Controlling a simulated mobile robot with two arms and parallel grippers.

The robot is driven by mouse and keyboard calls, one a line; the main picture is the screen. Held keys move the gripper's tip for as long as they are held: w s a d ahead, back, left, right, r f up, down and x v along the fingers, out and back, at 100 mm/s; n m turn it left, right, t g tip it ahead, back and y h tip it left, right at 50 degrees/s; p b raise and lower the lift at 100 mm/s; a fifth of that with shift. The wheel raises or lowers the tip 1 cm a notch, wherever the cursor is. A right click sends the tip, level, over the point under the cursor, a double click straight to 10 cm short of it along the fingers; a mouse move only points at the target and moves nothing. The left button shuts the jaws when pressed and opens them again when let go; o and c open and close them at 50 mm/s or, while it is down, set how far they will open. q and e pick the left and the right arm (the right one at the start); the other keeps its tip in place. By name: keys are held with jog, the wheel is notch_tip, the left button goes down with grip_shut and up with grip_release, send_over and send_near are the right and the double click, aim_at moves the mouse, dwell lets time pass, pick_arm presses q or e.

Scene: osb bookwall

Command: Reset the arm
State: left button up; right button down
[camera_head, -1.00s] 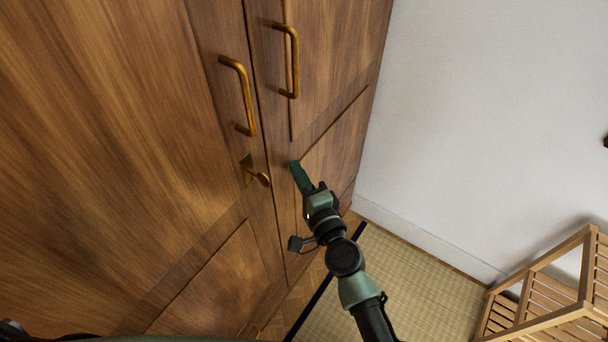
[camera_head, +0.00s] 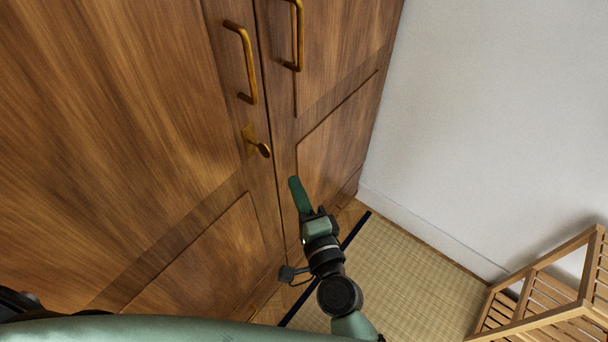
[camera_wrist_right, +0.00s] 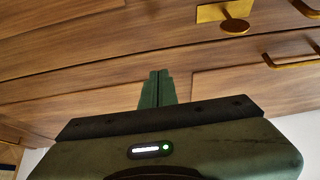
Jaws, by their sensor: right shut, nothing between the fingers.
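My right gripper (camera_head: 294,182) is shut and empty, with its green fingers together. It is in front of the lower part of the right door of a wooden cabinet, below and to the right of a brass lock knob (camera_head: 257,142). In the right wrist view the two closed fingertips (camera_wrist_right: 158,76) point toward the wood, and the knob (camera_wrist_right: 234,22) shows at the upper right. I cannot tell the exact gap to the door. My left gripper is not in view; a green and black part of my body crosses the bottom of the head view.
The cabinet (camera_head: 130,120) has two brass handles (camera_head: 246,62) beside the door seam. A white wall (camera_head: 490,110) stands at the right. A slatted wooden rack (camera_head: 540,312) stands on the floor at lower right. The tatami mat (camera_head: 410,275) between is clear.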

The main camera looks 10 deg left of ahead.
jog(key=s+d+f+n+g+h, duration=0.1)
jog(key=s+d+f+n+g, duration=0.25)
jog(key=f, duration=0.85)
jog(key=s+d+f+n+g+h, duration=0.2)
jog(key=s+d+f, duration=0.15)
jog(key=f, duration=0.85)
jog(key=s+d+f+n+g+h, duration=0.1)
jog(key=s+d+f+n+g, duration=0.3)
jog(key=f, duration=0.7)
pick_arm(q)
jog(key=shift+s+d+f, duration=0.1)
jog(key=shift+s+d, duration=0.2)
pick_arm(e)
jog(key=s+d+f+n+g+h, duration=0.2)
jog(key=s+d+f, duration=0.7)
jog(key=s, duration=0.3)
jog(key=s+d+f+n+g+h, duration=0.2)
jog(key=s+d+f+n+g, duration=0.1)
jog(key=s+d+f, duration=0.5)
jog(key=s+d, duration=0.3)
jog(key=s, duration=0.2)
jog(key=shift+s+d+f+h, duration=0.15)
jog(key=shift+d+f+h, duration=0.15)
jog(key=shift+f+h, duration=0.1)
